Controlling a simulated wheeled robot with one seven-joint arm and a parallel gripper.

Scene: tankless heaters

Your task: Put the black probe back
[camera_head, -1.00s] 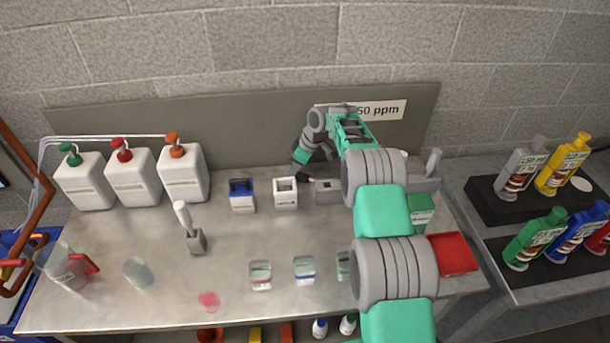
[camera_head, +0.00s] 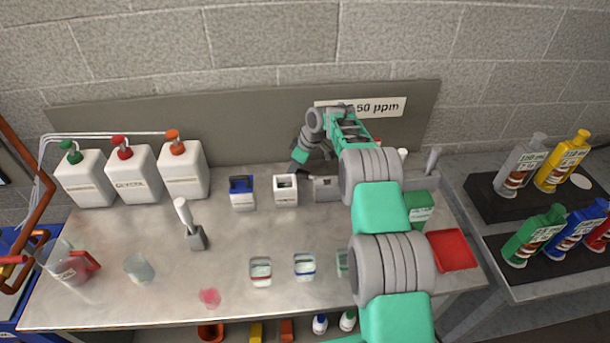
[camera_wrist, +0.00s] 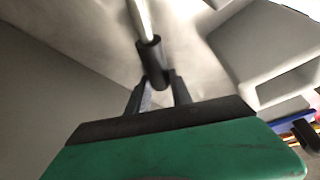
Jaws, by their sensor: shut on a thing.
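My gripper (camera_head: 298,167) is shut on the black probe (camera_wrist: 152,62), which shows in the wrist view as a dark cylinder between the two fingers. A pale metal rod (camera_wrist: 140,18) extends from its far end. In the head view the gripper is at the back of the bench, just above and behind the white box (camera_head: 285,190) and a small grey block (camera_head: 327,189). The probe cannot be made out clearly there. The white box has a dark opening in its top. I cannot tell which piece is the probe's holder.
A blue-topped white box (camera_head: 242,192) stands left of the white box. A white-handled probe stands in a grey holder (camera_head: 196,238). Three white jugs (camera_head: 133,175) are at the back left. Small cups (camera_head: 260,271) line the front. A red tray (camera_head: 452,250) is at the right.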

